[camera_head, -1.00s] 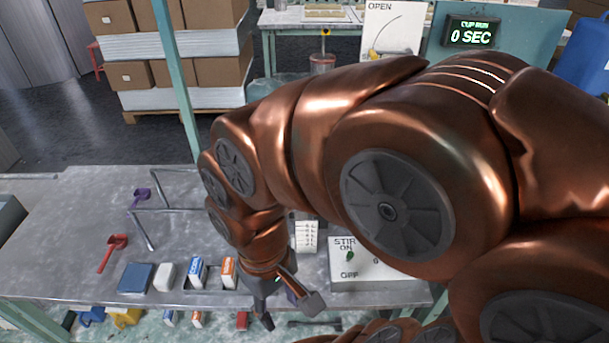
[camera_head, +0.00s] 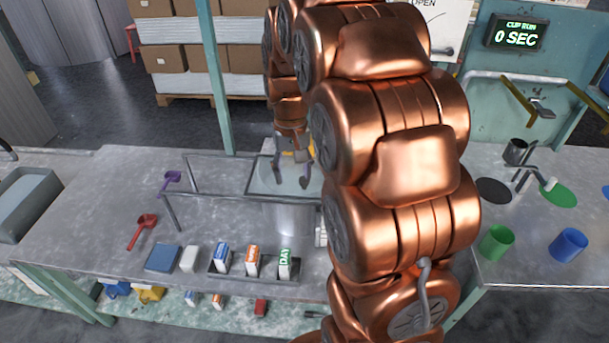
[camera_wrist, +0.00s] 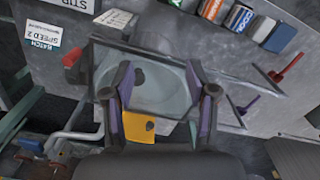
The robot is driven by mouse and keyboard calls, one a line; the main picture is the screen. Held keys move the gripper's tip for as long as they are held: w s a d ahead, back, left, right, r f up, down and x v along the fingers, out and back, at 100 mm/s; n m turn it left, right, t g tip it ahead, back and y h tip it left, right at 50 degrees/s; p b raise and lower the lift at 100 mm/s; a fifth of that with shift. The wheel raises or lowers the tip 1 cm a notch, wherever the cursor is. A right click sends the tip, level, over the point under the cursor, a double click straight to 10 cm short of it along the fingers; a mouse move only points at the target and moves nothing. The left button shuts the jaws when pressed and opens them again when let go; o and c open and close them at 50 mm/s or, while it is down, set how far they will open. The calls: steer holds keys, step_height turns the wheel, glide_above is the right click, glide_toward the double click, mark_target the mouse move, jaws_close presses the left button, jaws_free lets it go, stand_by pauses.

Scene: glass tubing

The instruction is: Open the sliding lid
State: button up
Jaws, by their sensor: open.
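The sliding lid (camera_head: 262,180) is a clear, dark-framed panel over the top of a grey metal vat (camera_head: 293,219). Dark rails (camera_head: 218,195) run left from it. In the wrist view the lid (camera_wrist: 165,98) covers the pale round vat opening, and a dark round spot shows through or on it. My gripper (camera_head: 292,180) is above the lid, fingers pointing down, open and empty. In the wrist view my gripper (camera_wrist: 160,82) has its two fingers apart on either side of the lid area; I cannot tell whether they touch it. My arm hides the vat's right side.
Purple scoop (camera_head: 171,180) and red scoop (camera_head: 142,231) lie left on the bench. A blue block (camera_head: 163,258), a white block (camera_head: 190,259) and a tray of small boxes (camera_head: 252,261) line the front. Green cup (camera_head: 496,242) and blue cup (camera_head: 568,245) stand right.

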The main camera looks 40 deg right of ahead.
steer(key=m, duration=0.1)
glide_above(304, 179)
steer(key=shift+s+a+f, duration=0.15)
steer(key=shift+f, duration=0.35)
steer(key=shift+s+a+f, duration=0.1)
steer(key=shift+a+f, duration=0.05)
steer(key=shift+f, duration=0.3)
steer(key=shift+w+d+f, duration=0.2)
steer(key=shift+d+f, duration=0.05)
steer(key=shift+d, duration=0.15)
steer(key=shift+f+p, duration=1.2)
steer(key=shift+f, duration=2.6)
steer(key=shift+c, duration=0.2)
steer(key=shift+a, duration=0.1)
jaws_close()
